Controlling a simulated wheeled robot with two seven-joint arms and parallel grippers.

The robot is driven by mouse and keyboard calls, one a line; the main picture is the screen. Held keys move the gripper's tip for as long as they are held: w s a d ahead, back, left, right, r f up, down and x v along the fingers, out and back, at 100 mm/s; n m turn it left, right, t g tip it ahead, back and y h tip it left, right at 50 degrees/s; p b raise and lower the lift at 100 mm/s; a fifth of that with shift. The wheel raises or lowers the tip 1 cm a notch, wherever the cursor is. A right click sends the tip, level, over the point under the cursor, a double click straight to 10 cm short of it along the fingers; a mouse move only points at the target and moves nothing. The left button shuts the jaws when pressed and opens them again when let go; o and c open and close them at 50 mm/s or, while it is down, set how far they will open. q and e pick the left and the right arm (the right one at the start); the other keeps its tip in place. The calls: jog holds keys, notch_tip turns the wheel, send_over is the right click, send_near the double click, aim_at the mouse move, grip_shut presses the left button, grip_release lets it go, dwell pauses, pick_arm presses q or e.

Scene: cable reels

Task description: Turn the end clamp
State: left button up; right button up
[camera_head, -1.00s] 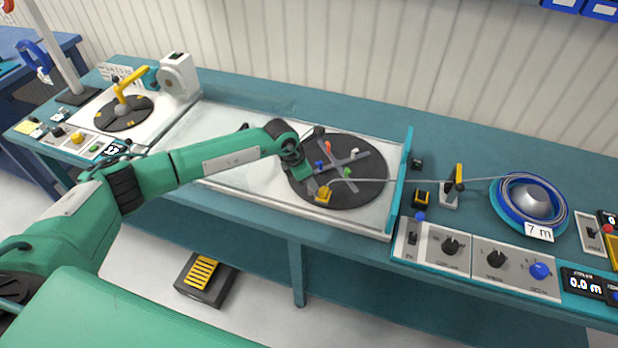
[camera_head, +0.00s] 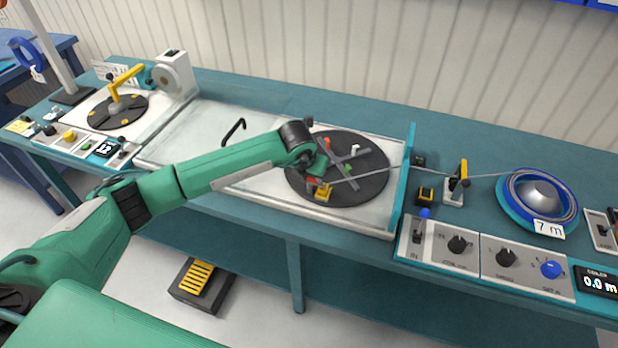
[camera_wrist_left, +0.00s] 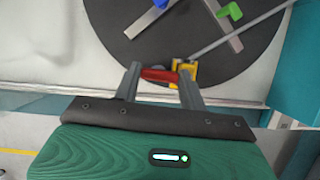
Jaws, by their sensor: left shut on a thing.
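The end clamp has a yellow body (camera_head: 323,194) and a red lever (camera_wrist_left: 159,75). It sits at the front edge of the dark round turntable (camera_head: 362,190), with a cable running into it from the right. My left gripper (camera_head: 314,182) reaches down over the clamp; in the left wrist view its grey fingers (camera_wrist_left: 160,78) stand on either side of the red lever and are shut on it. The yellow body (camera_wrist_left: 182,68) shows just beyond the lever, partly hidden by a finger. My right gripper is not in view.
A grey cross bar (camera_head: 352,155) with small coloured blocks lies on the turntable. A teal upright plate (camera_head: 405,175) stands to its right. Beyond are a cable guide (camera_head: 455,185), a blue reel (camera_head: 540,205) and a knob panel (camera_head: 485,255). A black crank (camera_head: 234,130) stands behind my arm.

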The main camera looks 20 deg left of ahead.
pick_arm(q)
jog(key=shift+r+n, duration=0.1)
jog(key=shift+n, duration=0.3)
jog(key=o, duration=1)
jog(key=shift+b, duration=0.3)
jog(key=shift+b+v, duration=1.5)
jog(key=shift+v, duration=5.35)
jog(key=shift+w+d, duration=0.1)
jog(key=shift+d, duration=0.05)
